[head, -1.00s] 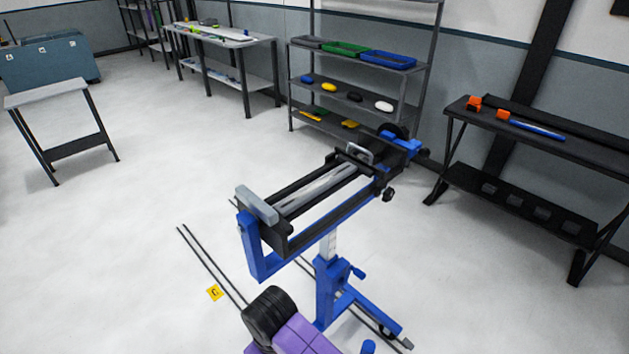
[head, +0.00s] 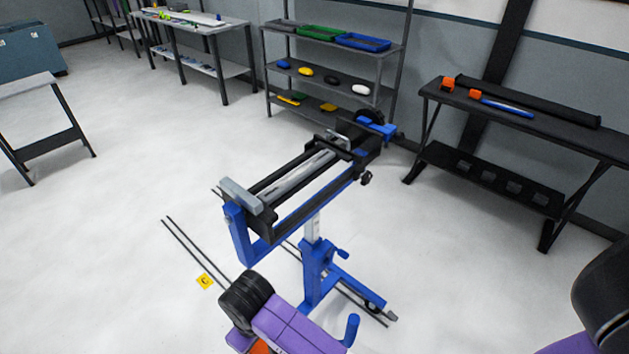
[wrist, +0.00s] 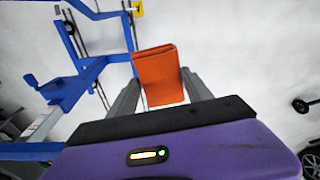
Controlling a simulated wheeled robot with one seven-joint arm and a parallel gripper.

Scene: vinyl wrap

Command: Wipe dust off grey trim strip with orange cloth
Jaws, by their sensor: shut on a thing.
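The orange cloth (wrist: 157,64) is a folded pad between the two grey fingers of my gripper (wrist: 160,80) in the wrist view. My gripper is shut on it, above the floor and to the right of the blue stand's legs. A small orange patch (head: 259,347) at the bottom of the head view may be the same cloth. A long pale grey strip (head: 300,174) lies along the black cradle of the blue stand in the head view and looks like the trim strip. Dust on it is too small to make out. The cloth is apart from the strip.
The blue stand (head: 313,272) stands mid-floor, with a grey block (head: 241,195) at its cradle's near end. A black bench (head: 550,127) is at right, and a shelf rack (head: 330,62) behind.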

